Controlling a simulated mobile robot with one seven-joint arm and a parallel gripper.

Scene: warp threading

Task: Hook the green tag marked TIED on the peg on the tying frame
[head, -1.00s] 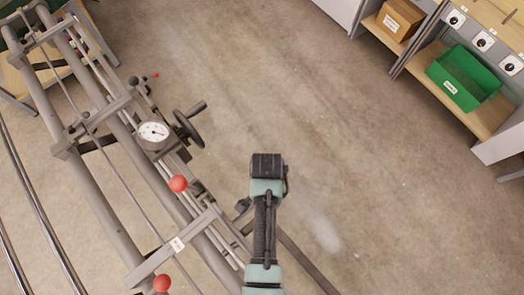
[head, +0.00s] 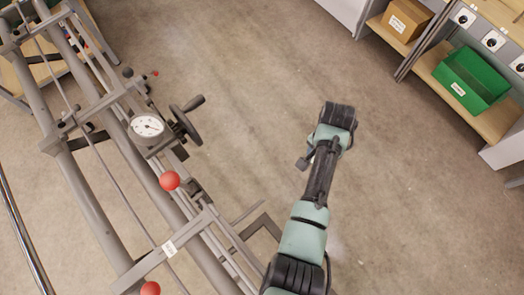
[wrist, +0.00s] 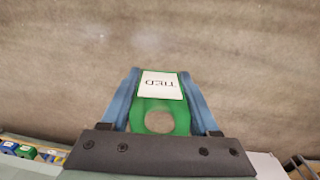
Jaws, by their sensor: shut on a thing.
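The green tag (wrist: 158,119) shows in the wrist view, with a white label reading TIED and a round hole at its near end. My gripper (wrist: 160,78) is shut on the tag, with a blue finger along each side of it. In the head view my arm reaches up over open floor, right of the tying frame; the fingers and tag cannot be made out there. The tying frame (head: 122,198) is the grey tube structure at the left, with red knobs, a dial and a handwheel. I cannot make out the peg on it.
A handwheel (head: 185,121) and a red ball knob (head: 169,181) stick out on the frame's right side. A shelf at the upper right holds a green bin (head: 470,79) and a cardboard box (head: 407,18). The floor (head: 270,90) between is clear.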

